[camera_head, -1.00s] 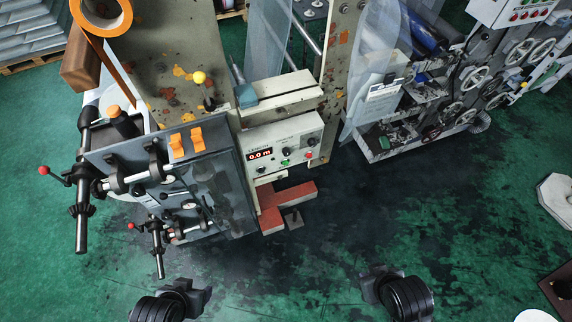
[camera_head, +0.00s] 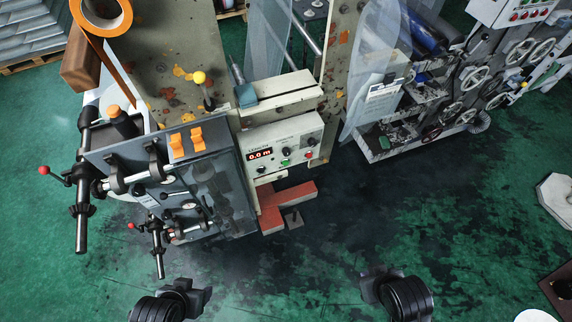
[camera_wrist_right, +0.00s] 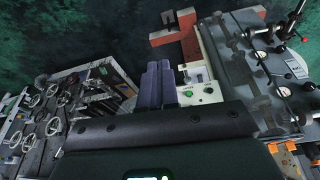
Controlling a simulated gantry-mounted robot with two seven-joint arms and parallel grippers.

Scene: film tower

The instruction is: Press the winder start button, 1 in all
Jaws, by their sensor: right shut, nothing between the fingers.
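The winder's white control panel (camera_head: 283,145) faces me near the middle of the head view, with a red display reading 0.0 m. A green button (camera_head: 285,162) sits on its lower part, with a red button (camera_head: 309,155) to its right and dark knobs around. The green button also shows in the right wrist view (camera_wrist_right: 187,93), just right of my right gripper's fingers (camera_wrist_right: 159,70). These fingers are together and empty, apart from the panel. In the head view my right gripper (camera_head: 378,281) is low, right of the panel. My left gripper (camera_head: 192,291) is low left; its jaws are unclear.
Left of the panel, a grey unit carries orange switches (camera_head: 187,143) and black rods with red-knobbed levers (camera_head: 45,171). A red base (camera_head: 284,208) juts out below the panel. Another machine with handwheels (camera_head: 474,78) stands right. Green floor between is clear.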

